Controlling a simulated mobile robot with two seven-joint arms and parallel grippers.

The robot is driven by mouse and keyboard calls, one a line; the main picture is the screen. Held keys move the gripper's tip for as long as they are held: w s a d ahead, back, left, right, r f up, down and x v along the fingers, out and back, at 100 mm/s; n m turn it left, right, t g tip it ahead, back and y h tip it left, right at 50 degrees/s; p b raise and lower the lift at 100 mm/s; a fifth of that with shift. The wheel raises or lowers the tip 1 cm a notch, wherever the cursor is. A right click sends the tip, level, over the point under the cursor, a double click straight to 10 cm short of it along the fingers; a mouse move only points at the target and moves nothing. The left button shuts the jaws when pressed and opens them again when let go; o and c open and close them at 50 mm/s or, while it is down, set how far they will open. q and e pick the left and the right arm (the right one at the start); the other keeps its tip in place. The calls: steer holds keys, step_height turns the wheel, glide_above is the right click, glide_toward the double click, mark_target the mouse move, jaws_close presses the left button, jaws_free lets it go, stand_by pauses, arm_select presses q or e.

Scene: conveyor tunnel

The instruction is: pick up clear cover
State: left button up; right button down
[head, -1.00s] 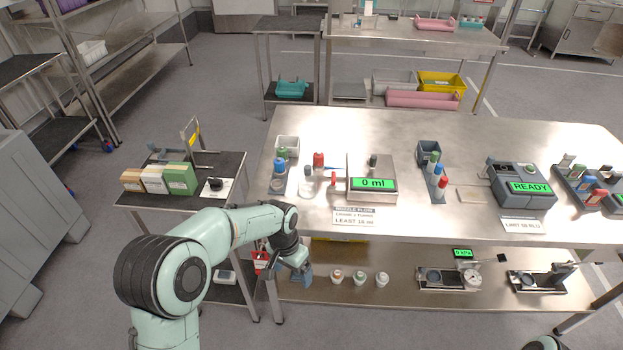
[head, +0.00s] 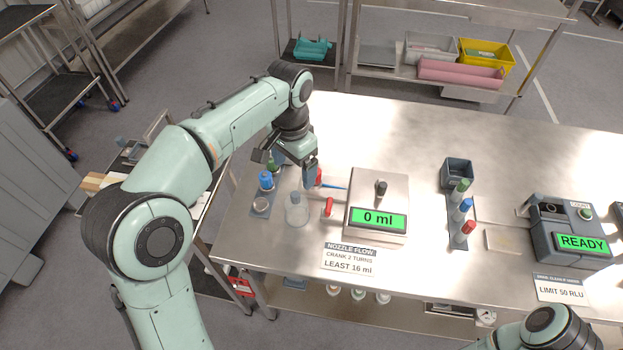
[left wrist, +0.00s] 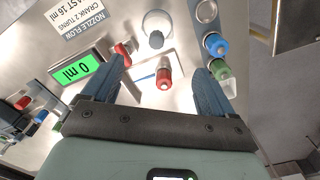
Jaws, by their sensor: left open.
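A see-through round vessel or cover (head: 296,210) stands on the steel table, left of the scale-like block (head: 378,188) reading "0 ml". It also shows at the top of the left wrist view (left wrist: 157,28); I cannot tell surely whether it is the clear cover. My left gripper (head: 289,165) is open and empty, above the table just behind it. In the left wrist view the fingers (left wrist: 160,68) are spread on either side of a red-topped item (left wrist: 164,78), with no visible contact. My right gripper is not in view.
Blue (head: 266,180) and green-capped bottles stand left of the gripper. A small red part (head: 328,207) sits beside the block. Colored bottles (head: 462,210) and a "READY" device (head: 570,232) stand farther right. The back of the table is clear.

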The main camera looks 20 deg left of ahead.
mark_target(295, 192)
arm_select(q)
steer(key=f, duration=0.2)
steer(key=f+b, duration=0.1)
steer(key=f, duration=0.4)
steer(key=shift+s+f, duration=0.1)
steer(key=shift+s, duration=0.3)
steer(key=shift+w+f, duration=0.1)
steer(key=shift+f, duration=0.4)
steer(key=f, duration=0.3)
steer(key=f+b, duration=0.1)
steer(key=f, duration=0.1)
steer(key=shift+d, duration=0.25)
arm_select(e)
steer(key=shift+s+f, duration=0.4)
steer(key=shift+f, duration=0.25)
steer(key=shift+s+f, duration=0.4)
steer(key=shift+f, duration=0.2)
arm_select(q)
steer(key=shift+c, duration=0.4)
steer(key=c, duration=0.9)
